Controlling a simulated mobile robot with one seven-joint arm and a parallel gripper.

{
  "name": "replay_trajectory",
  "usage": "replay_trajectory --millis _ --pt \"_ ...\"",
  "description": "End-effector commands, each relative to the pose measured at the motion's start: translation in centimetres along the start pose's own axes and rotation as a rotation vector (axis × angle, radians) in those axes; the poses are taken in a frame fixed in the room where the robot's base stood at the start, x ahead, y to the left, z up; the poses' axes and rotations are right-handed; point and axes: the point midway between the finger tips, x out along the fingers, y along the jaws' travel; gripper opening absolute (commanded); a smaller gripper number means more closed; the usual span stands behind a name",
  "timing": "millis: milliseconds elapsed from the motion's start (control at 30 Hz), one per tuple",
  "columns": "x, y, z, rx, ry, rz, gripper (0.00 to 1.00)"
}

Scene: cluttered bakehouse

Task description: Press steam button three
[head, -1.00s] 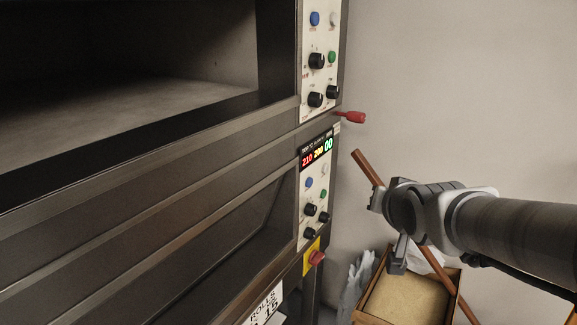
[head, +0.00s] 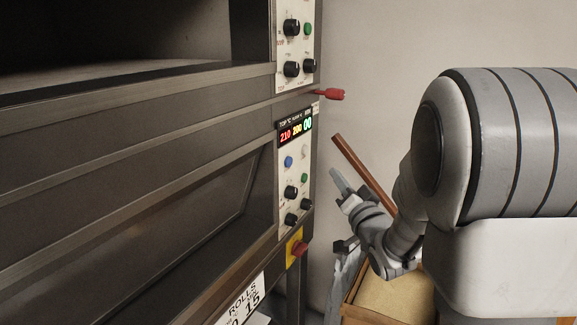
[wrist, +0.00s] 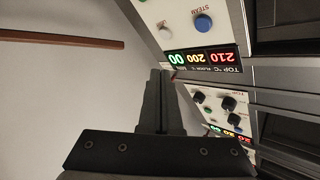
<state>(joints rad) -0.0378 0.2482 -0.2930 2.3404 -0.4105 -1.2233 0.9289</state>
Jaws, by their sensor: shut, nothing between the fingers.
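In the head view a blue button (head: 288,161) sits on the lower cream control panel (head: 283,212), under a lit display (head: 296,131). In the wrist view, which is upside down, a large blue button (wrist: 203,23) is labelled STEAM, beside a display (wrist: 205,58). I cannot read a button number. My gripper (head: 337,177) is right of the lower panel, apart from it, its fingers pointing up and left. In the wrist view my gripper (wrist: 166,73) is shut and empty, its tips near the display's edge.
A red handle (head: 328,94) juts right between the panels. A yellow-backed red switch (head: 299,249) is below the lower panel. Knobs (head: 291,192) stick out of it. A brown wooden bar (head: 364,172) stands behind my gripper. A box (head: 392,299) is below. The wall is bare.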

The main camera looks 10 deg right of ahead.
Motion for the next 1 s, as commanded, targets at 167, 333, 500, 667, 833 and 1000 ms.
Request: replay_trajectory --millis 167,333,500,667,833,1000 --pt "0.0 -0.1 0.0 -0.001 0.000 0.001 0.00" --pt "0.7 -0.6 0.3 0.000 -0.001 0.000 0.00" --pt "2.2 -1.7 1.4 0.000 -0.003 0.001 0.00" --pt "3.8 -3.0 2.6 -0.001 -0.002 0.000 0.00" --pt "5.2 -3.7 3.9 -0.003 0.000 0.000 0.00" --pt "5.9 -4.3 4.4 -0.001 0.000 0.001 0.00"
